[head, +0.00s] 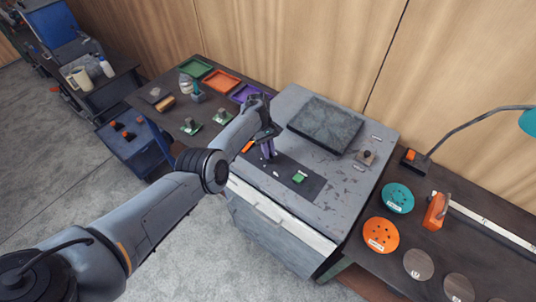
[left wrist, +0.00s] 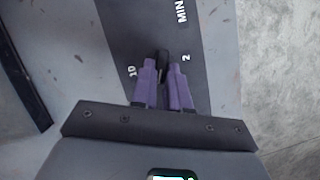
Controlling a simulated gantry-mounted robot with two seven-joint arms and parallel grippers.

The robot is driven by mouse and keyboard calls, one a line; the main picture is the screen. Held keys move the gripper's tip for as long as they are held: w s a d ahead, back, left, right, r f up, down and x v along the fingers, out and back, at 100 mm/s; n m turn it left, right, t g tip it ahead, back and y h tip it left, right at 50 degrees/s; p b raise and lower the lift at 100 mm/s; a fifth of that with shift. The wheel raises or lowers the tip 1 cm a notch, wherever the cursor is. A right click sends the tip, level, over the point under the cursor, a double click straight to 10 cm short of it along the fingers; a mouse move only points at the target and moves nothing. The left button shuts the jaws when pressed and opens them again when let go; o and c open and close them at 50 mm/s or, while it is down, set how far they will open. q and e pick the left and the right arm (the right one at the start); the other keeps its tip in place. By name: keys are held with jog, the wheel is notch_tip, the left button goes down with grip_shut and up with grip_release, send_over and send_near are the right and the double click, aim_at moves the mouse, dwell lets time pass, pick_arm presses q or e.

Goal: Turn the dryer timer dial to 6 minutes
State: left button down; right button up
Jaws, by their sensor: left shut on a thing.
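The dark control panel (head: 312,185) lies on the grey dryer top; its bare surface also shows in the left wrist view (left wrist: 190,40). My left gripper (head: 268,155) is over the panel's left part. In the left wrist view its purple fingers (left wrist: 161,66) are shut on the black timer dial (left wrist: 162,55), one finger on each side. White labels "10" and "2" show left and right of the fingers, and part of "MIN" at the top. Other minute marks are hidden or out of view, so the dial's setting cannot be read. My right gripper is not in view.
A green button (head: 299,178) sits on the panel. A dark square lid (head: 325,124) and a small knob (head: 366,157) are on the dryer top. Side benches hold coloured trays (head: 221,82), discs (head: 381,235) and a lamp (head: 470,118).

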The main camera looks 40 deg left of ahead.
pick_arm(q)
jog(key=shift+w+m+b, duration=0.1)
jog(key=shift+m+b, duration=0.35)
jog(key=shift+m, duration=0.15)
jog(key=c, duration=1.1)
grip_release()
jog(key=shift+w+a+r, duration=0.1)
jog(key=shift+a+r, duration=0.1)
jog(key=shift+r, duration=0.3)
jog(key=b+v, duration=0.1)
jog(key=v, duration=0.8)
jog(key=shift+w+r, duration=0.2)
jog(key=shift+r, duration=0.15)
